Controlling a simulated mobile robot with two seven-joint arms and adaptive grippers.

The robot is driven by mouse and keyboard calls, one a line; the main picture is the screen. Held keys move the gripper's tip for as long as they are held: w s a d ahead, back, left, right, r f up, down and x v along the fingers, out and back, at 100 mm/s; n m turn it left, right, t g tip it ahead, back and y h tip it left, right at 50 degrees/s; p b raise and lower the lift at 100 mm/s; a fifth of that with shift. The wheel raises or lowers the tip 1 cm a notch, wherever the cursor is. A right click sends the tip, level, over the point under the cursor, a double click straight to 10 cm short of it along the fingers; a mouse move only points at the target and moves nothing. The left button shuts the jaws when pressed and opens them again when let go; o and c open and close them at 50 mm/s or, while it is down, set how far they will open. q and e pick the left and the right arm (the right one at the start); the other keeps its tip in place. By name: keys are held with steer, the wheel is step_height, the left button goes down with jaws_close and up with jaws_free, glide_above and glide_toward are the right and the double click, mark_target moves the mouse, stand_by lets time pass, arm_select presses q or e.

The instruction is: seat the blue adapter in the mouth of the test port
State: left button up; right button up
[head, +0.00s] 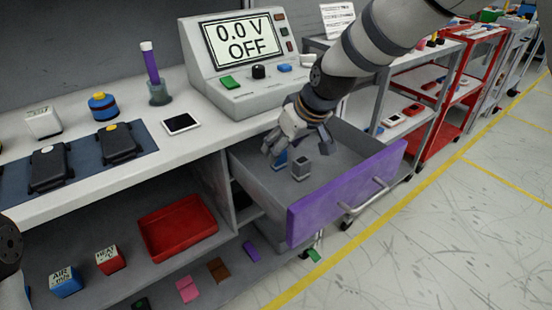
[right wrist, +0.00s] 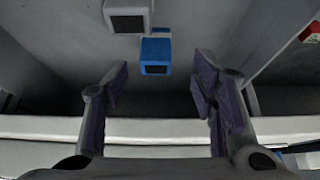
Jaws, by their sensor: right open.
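The blue adapter (head: 281,160) is in the open drawer (head: 346,190), partly hidden by my right gripper (head: 293,145) in the head view. In the right wrist view the blue adapter (right wrist: 156,56) shows a dark square end and lies just beyond the fingertips, roughly between them. My right gripper (right wrist: 160,82) is open and empty, low over the drawer. A grey adapter (head: 300,167) stands beside the blue one; it also shows in the right wrist view (right wrist: 126,16). I cannot pick out the mouth of the test port. My left gripper is not in view.
The purple drawer front (head: 345,192) and the drawer walls surround the right gripper. A test console (head: 240,98) reading 0.0 V OFF stands on the bench above. A tablet (head: 181,124) lies left of it. A red tray (head: 178,227) sits on the lower shelf.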

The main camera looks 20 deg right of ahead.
steer(key=x, duration=0.4)
steer(key=shift+w+d+f+b, duration=0.15)
steer(key=shift+w+f+b, duration=0.15)
steer(key=shift+w+b, duration=0.1)
steer(key=shift+w+f, duration=0.1)
steer(key=c, duration=1.2)
